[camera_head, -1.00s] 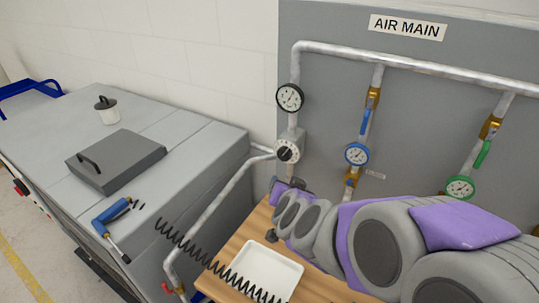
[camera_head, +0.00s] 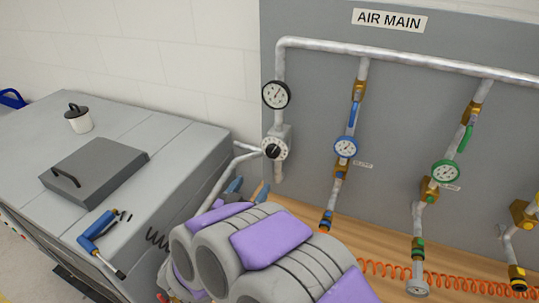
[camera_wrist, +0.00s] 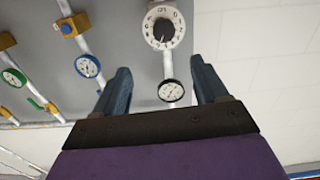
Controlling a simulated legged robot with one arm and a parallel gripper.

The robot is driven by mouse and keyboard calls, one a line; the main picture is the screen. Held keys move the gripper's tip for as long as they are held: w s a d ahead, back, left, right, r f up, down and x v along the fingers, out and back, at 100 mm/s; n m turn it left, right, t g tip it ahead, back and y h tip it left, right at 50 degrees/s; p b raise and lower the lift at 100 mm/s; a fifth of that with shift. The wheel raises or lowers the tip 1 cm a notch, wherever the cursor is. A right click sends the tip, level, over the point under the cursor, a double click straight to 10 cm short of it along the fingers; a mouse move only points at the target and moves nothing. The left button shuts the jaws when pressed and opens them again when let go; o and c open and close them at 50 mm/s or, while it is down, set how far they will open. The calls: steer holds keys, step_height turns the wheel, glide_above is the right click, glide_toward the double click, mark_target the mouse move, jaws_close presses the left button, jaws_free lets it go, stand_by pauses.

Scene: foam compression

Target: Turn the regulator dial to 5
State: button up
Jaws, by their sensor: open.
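The regulator dial (camera_head: 274,148) is a white round face with a black centre knob. It sits on the grey pipe at the left of the panel, below a black-rimmed gauge (camera_head: 275,95). Its setting is too small to read for sure. In the wrist view, which is upside down, the dial (camera_wrist: 164,28) shows beyond my fingers, with the black-rimmed gauge (camera_wrist: 171,90) between them. My gripper (camera_wrist: 160,68) is open and empty, apart from the dial. In the head view my gripper (camera_head: 249,188) is just below and left of the dial, partly hidden by my arm.
Blue (camera_head: 346,148) and green (camera_head: 445,173) gauges with valve handles hang to the right on the panel. An orange coiled hose (camera_head: 385,268) lies on the wooden bench (camera_head: 300,212). A grey machine (camera_head: 190,150) with a dark lid block and a blue tool stands left.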

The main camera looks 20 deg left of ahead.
glide_toward(271, 154)
steer(key=w, duration=0.4)
steer(key=w+d+b, duration=0.1)
steer(key=w, duration=0.3)
steer(key=shift+w+d+b, duration=0.35)
steer(key=shift+w, duration=0.05)
steer(key=shift+w+a, duration=0.2)
steer(key=shift+w, duration=0.15)
steer(key=shift+a, duration=0.25)
steer(key=shift+d, duration=0.35)
steer(key=c, duration=0.6)
steer(key=shift+a, duration=0.1)
steer(key=c, duration=0.4)
steer(key=shift+r, duration=0.1)
steer(key=shift+c, duration=0.3)
